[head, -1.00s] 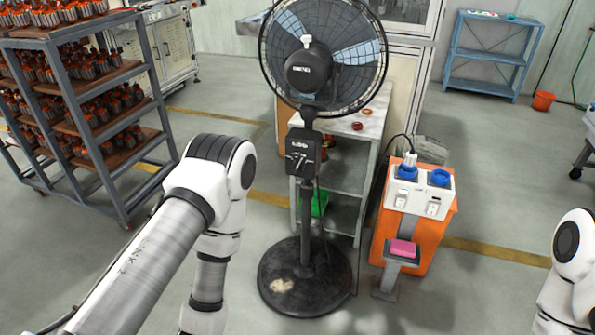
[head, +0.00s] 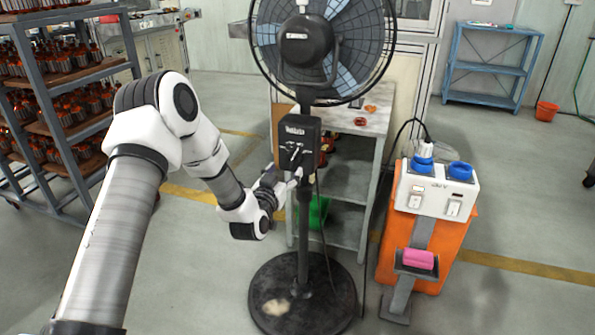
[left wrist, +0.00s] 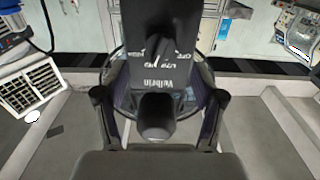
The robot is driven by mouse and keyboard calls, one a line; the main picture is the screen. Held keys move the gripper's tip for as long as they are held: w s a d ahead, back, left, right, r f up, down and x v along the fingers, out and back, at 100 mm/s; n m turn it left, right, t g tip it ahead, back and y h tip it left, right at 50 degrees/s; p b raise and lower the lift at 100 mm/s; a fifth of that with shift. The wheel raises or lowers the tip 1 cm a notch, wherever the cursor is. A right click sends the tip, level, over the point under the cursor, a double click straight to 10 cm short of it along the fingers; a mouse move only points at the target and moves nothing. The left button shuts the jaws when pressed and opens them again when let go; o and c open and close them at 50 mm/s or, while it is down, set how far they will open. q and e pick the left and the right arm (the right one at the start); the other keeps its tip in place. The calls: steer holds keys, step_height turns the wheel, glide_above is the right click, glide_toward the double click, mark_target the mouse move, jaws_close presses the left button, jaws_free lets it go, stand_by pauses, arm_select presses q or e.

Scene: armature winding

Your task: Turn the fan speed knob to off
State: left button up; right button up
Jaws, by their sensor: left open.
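The black floor fan (head: 303,275) stands on a round base, its control box (head: 303,133) mid-pole. The fan speed knob (left wrist: 158,47) shows in the left wrist view as a dark bar on the box face, which appears upside down. Lettering including "OFF" is printed beside it; I cannot tell which mark the knob points at. My left gripper (head: 284,185) is just below and left of the box in the head view. It is open, its two fingers (left wrist: 159,97) apart and empty. A dark rounded part lies between them in the picture. My right gripper is not in view.
A grey shelf table (head: 355,175) stands behind the fan. An orange cart (head: 447,238) with a white socket box (head: 436,192) is to the right. A rack (head: 62,150) of wound parts stands at the left.

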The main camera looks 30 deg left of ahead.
mark_target(292, 161)
arm_select(q)
steer(key=x, duration=0.6)
steer(key=shift+f, duration=0.15)
steer(key=c, duration=1.2)
steer(key=shift+o, duration=0.2)
steer(key=shift+n+b, duration=0.4)
steer(key=shift+b, duration=0.05)
steer(key=n+b, duration=0.1)
steer(key=n, duration=0.1)
steer(key=shift+n, duration=0.3)
steer(key=n+b, duration=0.2)
steer(key=n, duration=0.2)
steer(key=shift+n, duration=0.3)
steer(key=n+b, duration=0.2)
steer(key=n, duration=0.2)
steer(key=shift+d+b, duration=0.1)
steer(key=shift+b, duration=0.3)
steer(key=shift+n+b, duration=0.85)
steer(key=shift+n, duration=1.05)
